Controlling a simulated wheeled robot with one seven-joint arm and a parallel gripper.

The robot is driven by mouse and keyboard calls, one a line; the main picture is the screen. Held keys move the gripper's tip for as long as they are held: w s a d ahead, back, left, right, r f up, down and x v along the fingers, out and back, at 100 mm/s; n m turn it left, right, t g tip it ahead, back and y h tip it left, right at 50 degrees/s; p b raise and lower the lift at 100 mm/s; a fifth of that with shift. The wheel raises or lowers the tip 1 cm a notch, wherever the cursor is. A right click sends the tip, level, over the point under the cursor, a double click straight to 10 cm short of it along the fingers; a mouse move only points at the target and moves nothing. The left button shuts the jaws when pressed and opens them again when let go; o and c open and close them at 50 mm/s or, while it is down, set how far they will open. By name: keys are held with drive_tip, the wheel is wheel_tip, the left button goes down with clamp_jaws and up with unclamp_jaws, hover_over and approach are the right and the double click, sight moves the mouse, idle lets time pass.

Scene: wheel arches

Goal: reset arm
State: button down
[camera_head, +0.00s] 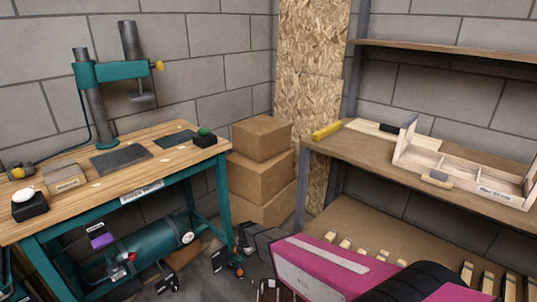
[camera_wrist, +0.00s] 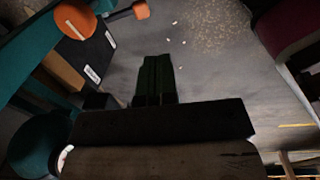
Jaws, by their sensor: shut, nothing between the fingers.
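My gripper (camera_wrist: 156,62) shows in the wrist view, its two dark fingers side by side and closed together with nothing held. It points over the grey concrete floor (camera_wrist: 200,60). The wide dark bar of my gripper's body fills the lower middle of that view. In the head view I cannot clearly make out my gripper.
The wooden workbench (camera_head: 100,172) with a teal drill press (camera_head: 115,72) stands left, above a teal tank (camera_head: 155,248). Cardboard boxes (camera_head: 262,138) are stacked in the corner. A shelf (camera_head: 375,155) stands right. A pink panel (camera_head: 330,272) with a black curved part fills the foreground.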

drive_tip(key=s+d+r+m, duration=0.4)
drive_tip(key=d+r+m, duration=0.9)
drive_tip(key=d, duration=0.3)
drive_tip(key=s+d+r+m, duration=0.3)
drive_tip(key=d+r+m, duration=1)
drive_tip(key=d, duration=0.4)
drive_tip(key=shift+s+d+r+m+g+h, duration=0.2)
drive_tip(key=shift+s+r+m+g+h, duration=0.15)
drive_tip(key=shift+m, duration=0.25)
